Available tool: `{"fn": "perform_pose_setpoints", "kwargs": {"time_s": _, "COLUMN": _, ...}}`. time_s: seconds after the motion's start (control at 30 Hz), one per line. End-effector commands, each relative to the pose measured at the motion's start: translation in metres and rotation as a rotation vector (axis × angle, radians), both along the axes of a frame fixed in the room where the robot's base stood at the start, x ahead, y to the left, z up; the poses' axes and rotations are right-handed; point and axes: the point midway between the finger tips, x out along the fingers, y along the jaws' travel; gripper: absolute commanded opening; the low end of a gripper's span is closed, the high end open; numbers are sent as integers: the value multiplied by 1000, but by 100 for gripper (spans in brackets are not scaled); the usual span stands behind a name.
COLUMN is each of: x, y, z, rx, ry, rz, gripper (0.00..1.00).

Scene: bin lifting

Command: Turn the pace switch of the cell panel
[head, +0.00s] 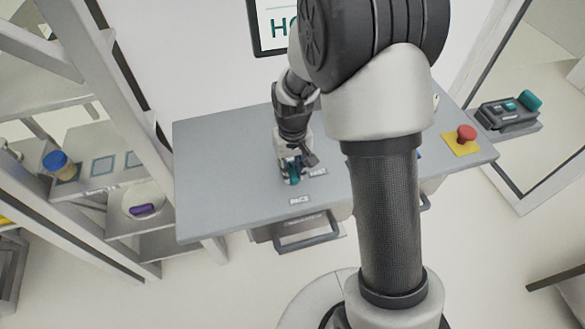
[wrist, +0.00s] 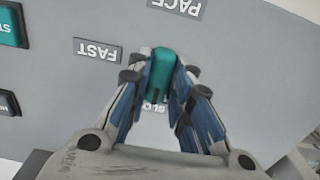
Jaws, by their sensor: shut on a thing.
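The pace switch is a teal knob (wrist: 160,75) on the grey panel (wrist: 235,65), seen in the wrist view between the fingers of my gripper (wrist: 162,62). The blue-padded fingers are shut on its two sides. The knob's long side runs up and down the picture, and its lower end lies over a partly hidden label reading "SLO". A "FAST" label (wrist: 98,51) is to its left and a "PACE" label (wrist: 179,7) above it. In the head view my gripper (head: 291,173) is down at the panel top, hiding most of the knob, near the PACE label (head: 300,200).
A red emergency button (head: 466,133) on a yellow plate sits at the panel's right end. A control box (head: 508,114) with teal parts stands beyond it. Drawer handles (head: 308,240) project below the front edge. A shelf rack (head: 95,155) stands left. The panel's left part is bare.

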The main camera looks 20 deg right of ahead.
Motion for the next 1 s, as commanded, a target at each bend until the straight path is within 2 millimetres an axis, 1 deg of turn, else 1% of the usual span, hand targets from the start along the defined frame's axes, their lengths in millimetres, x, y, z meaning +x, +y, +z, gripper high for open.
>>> {"fn": "perform_pose_setpoints", "kwargs": {"time_s": 0.17, "x": 0, "y": 0, "z": 0, "rx": -1, "ry": -1, "rz": 4, "gripper": 0}}
{"fn": "perform_pose_setpoints", "kwargs": {"time_s": 0.2, "x": 0, "y": 0, "z": 0, "rx": -1, "ry": -1, "rz": 4, "gripper": 21}}
{"fn": "perform_pose_setpoints", "kwargs": {"time_s": 0.5, "x": 0, "y": 0, "z": 0, "rx": -1, "ry": 0, "rz": 2, "gripper": 40}}
{"fn": "perform_pose_setpoints", "kwargs": {"time_s": 0.83, "x": 0, "y": 0, "z": 3, "rx": -1, "ry": -1, "rz": 1, "gripper": 40}}
{"fn": "perform_pose_setpoints", "kwargs": {"time_s": 0.93, "x": 1, "y": 0, "z": 12, "rx": -1, "ry": -3, "rz": 1, "gripper": 40}}
{"fn": "perform_pose_setpoints", "kwargs": {"time_s": 1.0, "x": 1, "y": 0, "z": 24, "rx": -1, "ry": -5, "rz": 1, "gripper": 40}}
